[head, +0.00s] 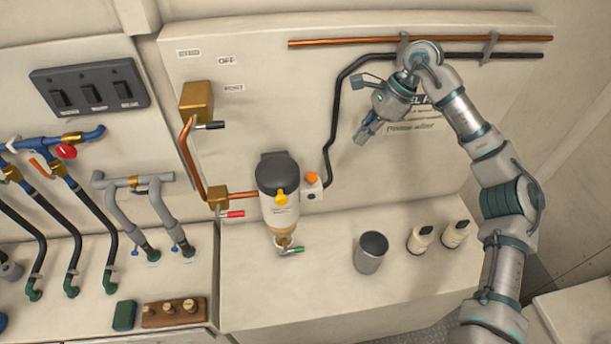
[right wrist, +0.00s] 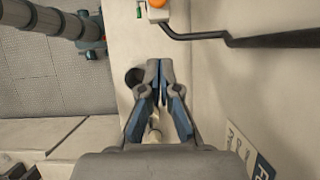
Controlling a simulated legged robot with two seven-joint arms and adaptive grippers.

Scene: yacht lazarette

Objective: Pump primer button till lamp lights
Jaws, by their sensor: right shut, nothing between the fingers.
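The orange primer button (head: 312,178) sits on top of a small white housing (head: 312,190) at the right side of the fuel filter (head: 278,190). It also shows at the top edge of the right wrist view (right wrist: 158,4). A small dark round spot on the housing's front shows no glow; I cannot tell if it is the lamp. My right gripper (head: 363,133) is shut and empty, above and to the right of the button, clear of it. Its closed fingers (right wrist: 161,72) fill the middle of the right wrist view. My left gripper is in neither view.
A dark hose (head: 334,110) runs from the housing up the panel. A grey cup (head: 371,252) and two cream bottles (head: 420,238) stand on the ledge at right. A green-handled drain valve (head: 292,249) hangs below the filter. The panel between gripper and button is mostly free.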

